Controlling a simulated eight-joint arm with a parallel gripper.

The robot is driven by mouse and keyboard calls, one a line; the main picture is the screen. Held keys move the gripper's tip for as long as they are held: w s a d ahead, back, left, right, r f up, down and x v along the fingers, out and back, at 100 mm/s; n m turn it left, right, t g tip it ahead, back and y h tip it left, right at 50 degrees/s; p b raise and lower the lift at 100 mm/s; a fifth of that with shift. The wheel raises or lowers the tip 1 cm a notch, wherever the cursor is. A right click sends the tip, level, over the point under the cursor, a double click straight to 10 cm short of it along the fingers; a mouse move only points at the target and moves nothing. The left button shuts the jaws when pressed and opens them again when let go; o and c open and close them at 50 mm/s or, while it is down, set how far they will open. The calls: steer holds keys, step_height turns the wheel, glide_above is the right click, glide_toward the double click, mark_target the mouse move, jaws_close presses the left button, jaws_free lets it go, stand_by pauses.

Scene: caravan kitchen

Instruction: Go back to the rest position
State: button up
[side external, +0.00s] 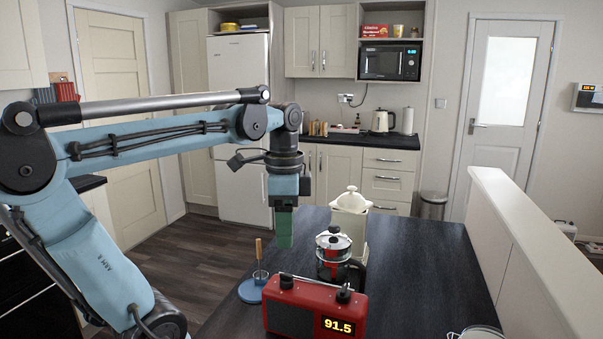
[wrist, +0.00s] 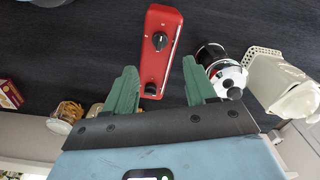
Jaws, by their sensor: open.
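My gripper (side external: 285,228) hangs above the dark tabletop at the end of my blue arm, with its green fingers pointing down. In the wrist view my gripper (wrist: 160,92) shows two green fingers spread apart with nothing held between them. The red radio (side external: 312,306) stands on the table at the front, its display reading 91.5. The radio (wrist: 160,52) also shows in the wrist view, beyond and between the fingertips, apart from them.
A white half wall (side external: 530,240) borders the right. The table right of the radio is mostly clear.

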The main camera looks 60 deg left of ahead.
step_height(320, 180, down, 10)
steer(key=shift+r, duration=0.1)
steer(key=shift+f, duration=0.25)
steer(key=n, duration=0.3)
steer(key=shift+n, duration=0.4)
steer(key=n, duration=0.8)
steer(key=shift+n, duration=0.4)
steer(key=n, duration=0.3)
steer(key=shift+n, duration=0.3)
